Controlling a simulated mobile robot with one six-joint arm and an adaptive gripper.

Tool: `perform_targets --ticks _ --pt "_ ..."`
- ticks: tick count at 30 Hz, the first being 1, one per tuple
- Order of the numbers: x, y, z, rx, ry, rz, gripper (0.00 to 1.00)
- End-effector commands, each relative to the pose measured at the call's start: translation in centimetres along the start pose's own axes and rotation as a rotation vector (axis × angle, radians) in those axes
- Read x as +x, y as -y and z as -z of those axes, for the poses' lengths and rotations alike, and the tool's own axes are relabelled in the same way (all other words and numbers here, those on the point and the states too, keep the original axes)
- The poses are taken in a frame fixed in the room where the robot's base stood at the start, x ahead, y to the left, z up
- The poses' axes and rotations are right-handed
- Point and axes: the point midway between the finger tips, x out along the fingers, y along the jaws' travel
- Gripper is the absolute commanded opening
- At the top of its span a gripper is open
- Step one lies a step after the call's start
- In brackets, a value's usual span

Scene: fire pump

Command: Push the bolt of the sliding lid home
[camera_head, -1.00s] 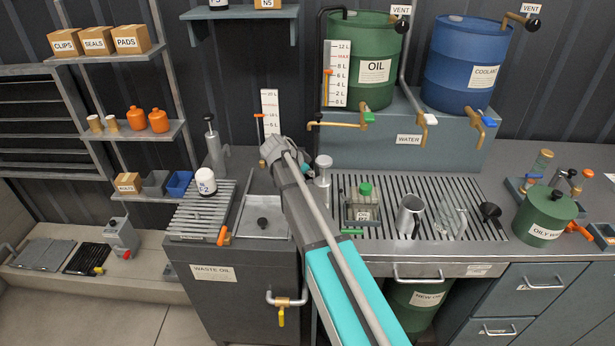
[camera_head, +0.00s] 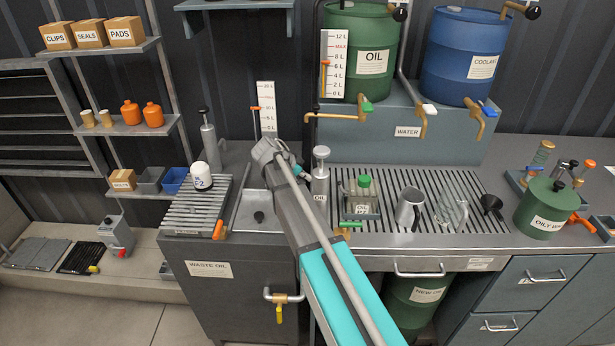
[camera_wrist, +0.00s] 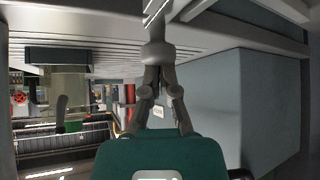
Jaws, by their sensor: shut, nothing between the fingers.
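A flat metal lid (camera_head: 280,208) with a black knob (camera_head: 259,217) lies in the top of the waste-oil cabinet; my arm covers its right side. I take it for the sliding lid. An orange handle (camera_head: 218,230) sits at the cabinet's front top edge, left of the lid; it may belong to the bolt, but I cannot tell its position. My gripper (camera_wrist: 155,68) is shut and empty in the wrist view, its tips near a pale metal edge. I cannot tell whether they touch it.
A slatted grate (camera_head: 190,213) with a white filter (camera_head: 200,180) stands left of the lid. A pump can (camera_head: 320,180) stands close to the right of my arm. A brass tap (camera_head: 281,299) projects from the cabinet front.

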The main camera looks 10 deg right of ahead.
Motion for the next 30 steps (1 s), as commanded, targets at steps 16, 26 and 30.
perform_targets --ticks 16,26,30 --pt "-2.8 2.2 -3.0 -0.002 0.001 0.002 0.0" --pt "-3.3 2.5 -3.6 0.0 0.001 0.0 0.0" --pt "-3.3 2.5 -3.6 0.0 0.0 0.0 0.0"
